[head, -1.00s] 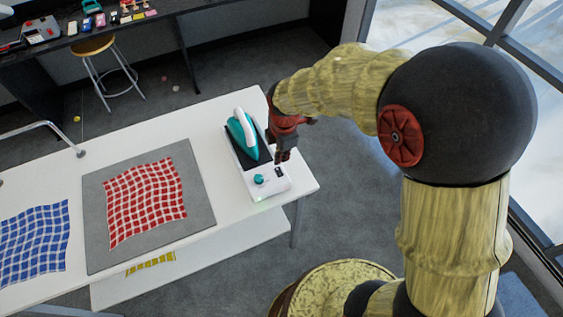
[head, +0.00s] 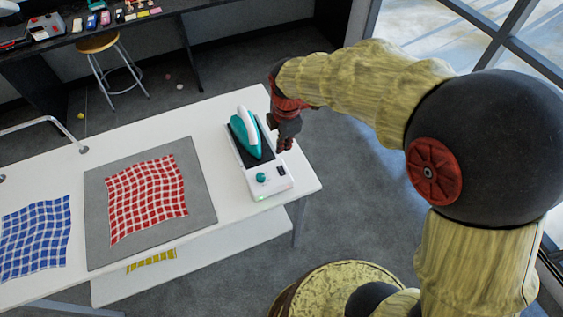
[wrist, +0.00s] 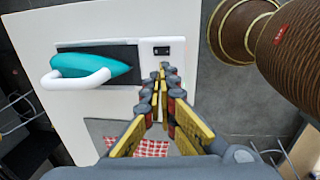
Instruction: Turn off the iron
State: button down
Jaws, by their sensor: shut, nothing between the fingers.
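The teal iron (head: 244,134) with a white handle rests on the dark plate of its white station (head: 272,185) at the table's right end. It also shows in the wrist view (wrist: 88,66). The station's front has a teal knob (head: 261,177), a small black switch (head: 281,169) and a faint green glow at its front edge. My gripper (head: 284,149) is shut and empty, above the station's right side. In the wrist view its fingertips (wrist: 164,70) appear just below the black switch (wrist: 162,50). The knob is hidden there by the fingers.
A grey mat (head: 200,212) with a red checked cloth (head: 146,198) lies left of the station. A blue checked cloth (head: 35,238) lies farther left. A stool (head: 110,70) and a dark bench stand behind. Open floor lies right of the table.

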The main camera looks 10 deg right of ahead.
aim_at(280, 169)
dwell(0.3)
jog(key=f, duration=0.4)
jog(key=w+f+b, duration=0.1)
jog(key=f, duration=0.4)
jog(key=f+b, duration=0.1)
jog(key=f, duration=0.3)
jog(key=shift+w+a+f, duration=0.25)
jog(key=shift+w+f, duration=0.1)
jog(key=shift+f, duration=0.05)
